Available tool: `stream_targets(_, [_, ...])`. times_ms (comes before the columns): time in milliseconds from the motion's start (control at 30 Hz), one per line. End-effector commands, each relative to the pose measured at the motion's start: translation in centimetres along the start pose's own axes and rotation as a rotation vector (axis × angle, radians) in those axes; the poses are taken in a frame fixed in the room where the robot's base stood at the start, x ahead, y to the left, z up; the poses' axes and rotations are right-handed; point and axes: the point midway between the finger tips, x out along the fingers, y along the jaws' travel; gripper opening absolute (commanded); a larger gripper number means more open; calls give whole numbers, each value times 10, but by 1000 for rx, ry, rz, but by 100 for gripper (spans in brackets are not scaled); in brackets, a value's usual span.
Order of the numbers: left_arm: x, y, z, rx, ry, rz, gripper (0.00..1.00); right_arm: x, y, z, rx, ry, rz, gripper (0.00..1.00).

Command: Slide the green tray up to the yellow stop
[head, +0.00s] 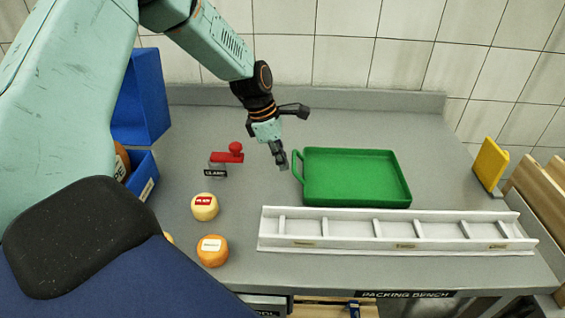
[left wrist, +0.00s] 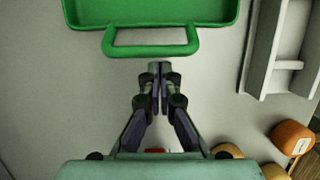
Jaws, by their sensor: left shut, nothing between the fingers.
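The green tray (head: 355,178) lies on the grey bench, with a loop handle on its left side. The yellow stop (head: 490,163) stands upright near the right edge of the bench, with a clear gap between it and the tray. My left gripper (head: 282,164) is shut and empty, just left of the tray's handle. In the left wrist view, the closed fingertips (left wrist: 160,68) point at the middle of the handle (left wrist: 151,50), with a small gap showing between them. The tray's far part is cut off in that view. My right gripper is not in view.
A white divided rack (head: 390,229) lies along the front of the tray. A red clamp (head: 230,153) stands behind two cheese wheels, one yellow (head: 205,206) and one orange (head: 212,251). Blue bins (head: 143,174) are at the left. Bench between tray and stop is clear.

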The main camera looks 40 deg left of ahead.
Motion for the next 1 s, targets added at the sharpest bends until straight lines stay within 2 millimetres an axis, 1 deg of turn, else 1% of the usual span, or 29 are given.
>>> stream_targets(133, [1, 0, 3, 1, 1, 0, 0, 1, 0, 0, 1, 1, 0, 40])
stream_targets(400, [1, 0, 4, 0, 1, 0, 0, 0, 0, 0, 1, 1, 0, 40])
stream_targets(467, [1, 0, 6, 0, 2, 0, 0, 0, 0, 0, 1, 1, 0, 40])
stream_targets(533, [3, 0, 12, 1, 4, 0, 0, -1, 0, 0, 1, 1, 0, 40])
stream_targets(767, [15, 0, 54, 3, 6, -1, 0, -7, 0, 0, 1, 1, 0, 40])
stream_targets(1000, [30, 0, 106, 4, 5, 0, 0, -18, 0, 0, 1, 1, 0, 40])
